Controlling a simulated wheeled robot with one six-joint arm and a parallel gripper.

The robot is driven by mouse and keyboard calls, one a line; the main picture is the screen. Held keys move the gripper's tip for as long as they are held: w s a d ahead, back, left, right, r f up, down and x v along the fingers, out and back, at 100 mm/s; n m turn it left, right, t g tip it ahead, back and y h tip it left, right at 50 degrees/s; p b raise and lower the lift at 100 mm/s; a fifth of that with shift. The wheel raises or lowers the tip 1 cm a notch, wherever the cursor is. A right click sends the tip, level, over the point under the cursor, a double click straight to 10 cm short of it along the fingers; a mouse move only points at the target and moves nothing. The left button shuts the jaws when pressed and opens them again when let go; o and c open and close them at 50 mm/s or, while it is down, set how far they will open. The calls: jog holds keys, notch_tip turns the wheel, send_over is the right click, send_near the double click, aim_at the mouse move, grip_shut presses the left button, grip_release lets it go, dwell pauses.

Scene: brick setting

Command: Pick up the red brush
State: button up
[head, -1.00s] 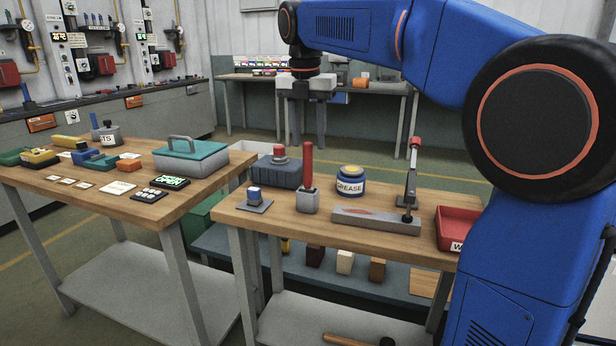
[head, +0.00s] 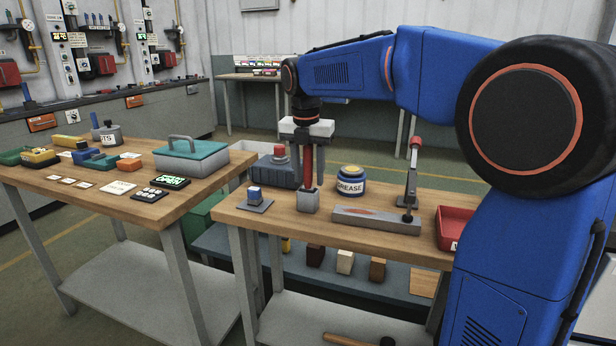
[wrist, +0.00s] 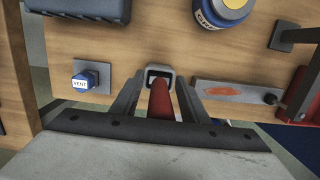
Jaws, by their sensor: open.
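The red brush (head: 308,160) stands upright in a small grey square holder (head: 308,201) on the right-hand wooden table. Its lower end is hidden inside the holder. My gripper (head: 307,157) points straight down over it with its fingers apart, one on each side of the red handle. In the wrist view the red handle (wrist: 161,102) lies between the two open fingers (wrist: 158,98), with the holder (wrist: 160,72) beyond. I cannot tell whether either finger touches the handle.
A grease tin (head: 351,181), a grey box with a red button (head: 277,168), a blue VENT block (wrist: 86,80) on a plate and a grey bar (head: 376,219) with an upright lever stand close around. A red tray (head: 457,226) is at the right.

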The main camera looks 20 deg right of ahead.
jog(key=shift+c, duration=0.6)
grip_shut()
